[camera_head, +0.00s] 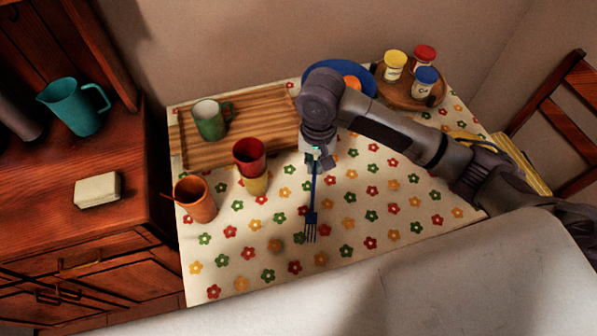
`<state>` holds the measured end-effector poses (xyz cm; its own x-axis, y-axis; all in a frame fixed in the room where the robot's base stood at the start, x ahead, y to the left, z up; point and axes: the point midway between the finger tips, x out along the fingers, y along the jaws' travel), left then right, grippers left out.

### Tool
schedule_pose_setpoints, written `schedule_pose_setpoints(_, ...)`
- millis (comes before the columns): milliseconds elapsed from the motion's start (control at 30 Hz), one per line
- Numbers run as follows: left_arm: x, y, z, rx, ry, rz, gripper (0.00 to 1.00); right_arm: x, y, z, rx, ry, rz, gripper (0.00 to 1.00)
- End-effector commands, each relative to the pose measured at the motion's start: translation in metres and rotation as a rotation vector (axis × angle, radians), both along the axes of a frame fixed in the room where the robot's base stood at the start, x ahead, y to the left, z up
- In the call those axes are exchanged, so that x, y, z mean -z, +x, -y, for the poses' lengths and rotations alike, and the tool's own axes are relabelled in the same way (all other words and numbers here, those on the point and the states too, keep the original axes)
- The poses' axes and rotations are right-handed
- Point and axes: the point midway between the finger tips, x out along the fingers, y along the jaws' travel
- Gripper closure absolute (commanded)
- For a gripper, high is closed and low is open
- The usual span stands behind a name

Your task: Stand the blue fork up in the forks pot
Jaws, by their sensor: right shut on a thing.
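The blue fork (312,205) points its tines toward the front of the table. My right gripper (316,155) is shut on the handle end of the fork, and its fingers are partly hidden by the wrist. The fork seems to be held above the flowered tablecloth; its exact height is hard to tell. An orange pot (197,203) stands upright at the table's left edge, to the left of the fork, with a thin reddish handle sticking out of it. It looks like the forks pot, but no label shows. My left gripper is not in view.
A red cup (249,155) sits on a yellow cup (257,184) between pot and fork. A green mug (210,121) stands on a wooden board (262,116). Behind are a blue plate (371,84) and a round tray (399,99) with jars. The front tablecloth (245,265) is clear.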

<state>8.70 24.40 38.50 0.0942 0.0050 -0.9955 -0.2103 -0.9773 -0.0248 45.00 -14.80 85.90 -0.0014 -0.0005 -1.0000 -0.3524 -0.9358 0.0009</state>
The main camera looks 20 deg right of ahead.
Motion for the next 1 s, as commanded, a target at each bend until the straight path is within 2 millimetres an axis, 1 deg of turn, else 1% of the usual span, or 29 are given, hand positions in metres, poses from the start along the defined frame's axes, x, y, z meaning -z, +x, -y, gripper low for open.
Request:
schedule_pose_setpoints(33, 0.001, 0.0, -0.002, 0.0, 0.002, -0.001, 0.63, 0.007, 0.012, -0.006, 0.002, -0.001, -0.001, 1.0)
schedule_pose_setpoints(133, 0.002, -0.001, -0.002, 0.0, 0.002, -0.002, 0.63, 0.02, 0.032, -0.014, 0.002, -0.001, 0.0, 1.0)
schedule_pose_setpoints(200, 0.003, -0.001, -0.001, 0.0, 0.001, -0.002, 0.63, 0.028, 0.043, -0.019, 0.0, -0.001, 0.0, 1.0)
schedule_pose_setpoints(333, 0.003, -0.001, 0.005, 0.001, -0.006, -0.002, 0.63, 0.036, 0.056, -0.024, 0.0, -0.001, 0.0, 1.0)
schedule_pose_setpoints(467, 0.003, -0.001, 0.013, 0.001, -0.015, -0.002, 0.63, 0.043, 0.06, -0.026, -0.001, -0.002, -0.001, 1.0)
schedule_pose_setpoints(600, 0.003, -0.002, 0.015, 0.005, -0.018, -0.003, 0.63, 0.064, 0.059, -0.025, -0.001, -0.003, -0.002, 1.0)
schedule_pose_setpoints(700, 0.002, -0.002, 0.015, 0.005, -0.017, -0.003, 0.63, 0.075, 0.059, -0.025, -0.001, -0.002, 0.0, 1.0)
schedule_pose_setpoints(800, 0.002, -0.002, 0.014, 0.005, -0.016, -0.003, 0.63, 0.079, 0.06, -0.025, -0.002, -0.002, 0.002, 1.0)
schedule_pose_setpoints(1000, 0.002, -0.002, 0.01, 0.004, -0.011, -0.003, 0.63, 0.079, 0.059, -0.025, -0.002, 0.0, 0.001, 1.0)
